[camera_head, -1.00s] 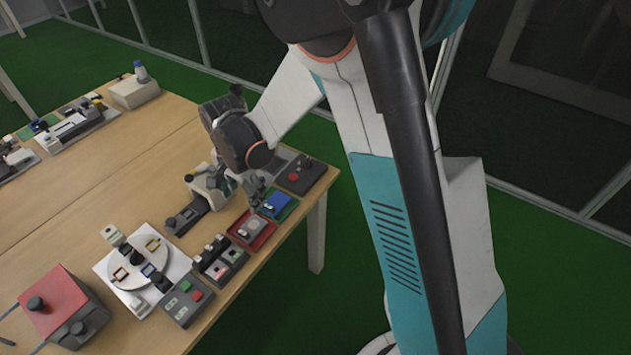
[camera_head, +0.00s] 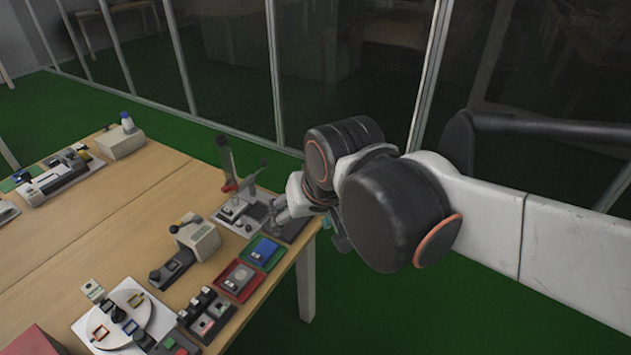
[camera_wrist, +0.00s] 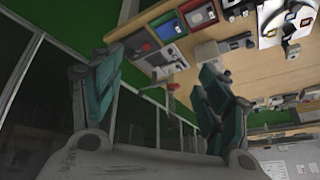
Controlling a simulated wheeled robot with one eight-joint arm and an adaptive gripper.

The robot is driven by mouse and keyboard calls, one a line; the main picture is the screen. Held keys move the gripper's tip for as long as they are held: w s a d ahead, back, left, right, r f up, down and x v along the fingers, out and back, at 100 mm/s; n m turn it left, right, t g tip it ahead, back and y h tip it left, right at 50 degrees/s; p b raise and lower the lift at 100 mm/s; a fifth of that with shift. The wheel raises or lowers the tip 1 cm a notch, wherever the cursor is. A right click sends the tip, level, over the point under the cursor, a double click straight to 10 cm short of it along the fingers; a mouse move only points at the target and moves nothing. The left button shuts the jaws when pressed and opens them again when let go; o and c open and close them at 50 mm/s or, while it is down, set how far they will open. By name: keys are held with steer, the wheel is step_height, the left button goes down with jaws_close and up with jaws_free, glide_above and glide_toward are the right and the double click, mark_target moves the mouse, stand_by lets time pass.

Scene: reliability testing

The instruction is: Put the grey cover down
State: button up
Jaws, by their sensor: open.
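A grey plate-like piece (camera_head: 239,278), which looks like the grey cover, lies in the red tray (camera_head: 226,290) near the table's right edge. The tray also shows at the top of the wrist view (camera_wrist: 186,9). My gripper (camera_wrist: 165,75) is open in the wrist view, its teal fingers wide apart with nothing between them. It is apart from the grey piece, and the trays lie beyond its fingers. In the head view my wrist is right of the tray, by the table's far right corner, and my arm hides most of the gripper.
A green tray (camera_head: 277,256) with a blue piece (camera_head: 264,248) adjoins the red tray. A fixture with an upright lever (camera_head: 226,160) stands behind. A beige device (camera_head: 200,238) and a white plate with a round dial (camera_head: 88,322) stand left. Bare tabletop (camera_head: 110,225) lies further left.

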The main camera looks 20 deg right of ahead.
steer(key=s, duration=0.1)
steer(key=s+d+n+t, duration=0.1)
steer(key=s, duration=0.1)
steer(key=s+d+n, duration=0.1)
steer(key=shift+s, duration=0.3)
